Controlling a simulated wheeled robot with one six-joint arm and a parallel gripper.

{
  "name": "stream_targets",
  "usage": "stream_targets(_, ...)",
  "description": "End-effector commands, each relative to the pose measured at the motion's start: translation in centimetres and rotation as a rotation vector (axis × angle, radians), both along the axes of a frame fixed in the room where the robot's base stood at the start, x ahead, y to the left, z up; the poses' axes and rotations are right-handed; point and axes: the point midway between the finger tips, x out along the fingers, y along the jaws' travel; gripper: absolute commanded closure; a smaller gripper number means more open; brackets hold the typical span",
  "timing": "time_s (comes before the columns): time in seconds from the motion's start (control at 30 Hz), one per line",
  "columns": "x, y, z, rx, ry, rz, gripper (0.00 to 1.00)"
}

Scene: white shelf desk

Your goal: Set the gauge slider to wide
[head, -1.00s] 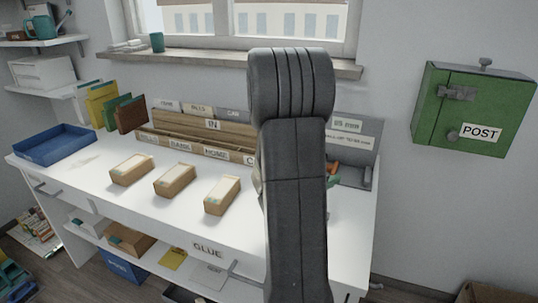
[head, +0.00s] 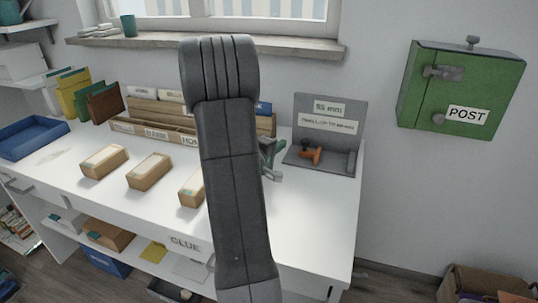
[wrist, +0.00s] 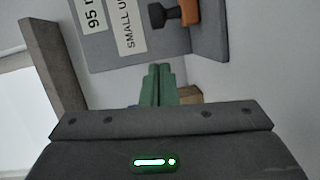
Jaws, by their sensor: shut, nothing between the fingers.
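The gauge is a grey stand with an upright back panel (head: 327,108) at the right end of the desk. Its labels read "95 mm" and, apparently, "SMALL UP TO 95 mm". An orange slider (head: 312,156) with a dark knob sits low on the stand, left of its middle. In the wrist view the panel (wrist: 115,48) and the orange slider (wrist: 187,12) show at the top. My gripper (head: 272,150) is left of the stand, apart from the slider. Its green fingers (wrist: 158,80) are together and empty.
A wooden letter sorter (head: 150,128) stands left behind my arm. Several small boxes (head: 150,171) lie on the desk, and a blue tray (head: 33,135) is at the far left. A green POST box (head: 464,85) hangs on the right wall. The desk front before the gauge is clear.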

Motion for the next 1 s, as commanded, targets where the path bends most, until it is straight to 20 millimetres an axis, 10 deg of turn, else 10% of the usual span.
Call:
stream_targets(0.3,0.9,-4.1,-0.6,0.000,-0.001,-0.002,1.00)
stream_targets(1.0,0.9,-5.3,-0.3,-0.002,0.003,-0.001,1.00)
